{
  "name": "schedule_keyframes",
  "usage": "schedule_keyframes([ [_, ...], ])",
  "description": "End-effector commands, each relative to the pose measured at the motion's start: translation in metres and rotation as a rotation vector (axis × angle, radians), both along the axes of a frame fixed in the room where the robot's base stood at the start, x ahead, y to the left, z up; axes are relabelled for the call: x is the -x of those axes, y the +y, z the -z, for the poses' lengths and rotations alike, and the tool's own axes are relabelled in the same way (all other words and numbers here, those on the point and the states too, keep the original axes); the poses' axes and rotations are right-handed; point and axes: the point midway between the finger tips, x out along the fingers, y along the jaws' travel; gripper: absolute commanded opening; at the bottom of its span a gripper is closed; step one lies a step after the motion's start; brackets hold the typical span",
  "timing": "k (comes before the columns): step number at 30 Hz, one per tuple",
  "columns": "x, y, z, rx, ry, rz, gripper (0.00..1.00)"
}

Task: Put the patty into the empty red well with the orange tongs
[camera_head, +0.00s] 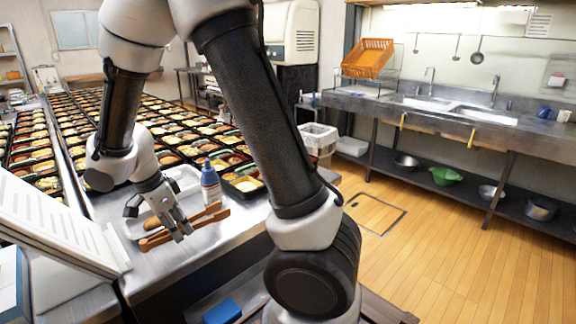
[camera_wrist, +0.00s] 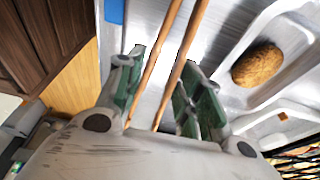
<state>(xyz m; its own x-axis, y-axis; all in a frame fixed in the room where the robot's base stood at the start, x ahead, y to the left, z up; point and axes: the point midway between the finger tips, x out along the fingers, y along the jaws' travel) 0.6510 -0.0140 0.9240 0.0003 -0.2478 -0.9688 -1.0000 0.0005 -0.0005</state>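The brown patty (camera_wrist: 258,65) lies in a metal tray at the upper right of the wrist view; in the head view I cannot make it out surely. The orange tongs (camera_head: 210,217) are two long wooden-looking bars, spread a little apart; they also show in the wrist view (camera_wrist: 190,45). My gripper (camera_head: 180,230) is at the tongs over the steel counter. The empty red well cannot be singled out.
Many filled black bento trays (camera_head: 245,182) cover the counter behind. A blue-capped bottle (camera_head: 210,186) stands close behind the tongs. The metal tray (camera_head: 134,228) is beside my gripper. A white slanted panel (camera_head: 50,222) stands at left. Bare counter (camera_head: 160,262) lies in front.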

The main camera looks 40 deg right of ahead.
Motion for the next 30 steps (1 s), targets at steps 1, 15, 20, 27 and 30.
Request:
schedule_keyframes([
  [1, 0.000, 0.000, -0.006, -0.002, -0.003, 0.000, 0.33],
  [15, 0.000, 0.000, -0.058, -0.001, -0.002, 0.000, 0.33],
  [20, 0.000, 0.000, -0.072, -0.001, -0.002, 0.000, 0.33],
  [27, 0.000, 0.000, -0.078, 0.000, 0.000, -0.001, 0.33],
  [30, 0.000, 0.000, -0.078, 0.000, 0.000, -0.001, 0.33],
])
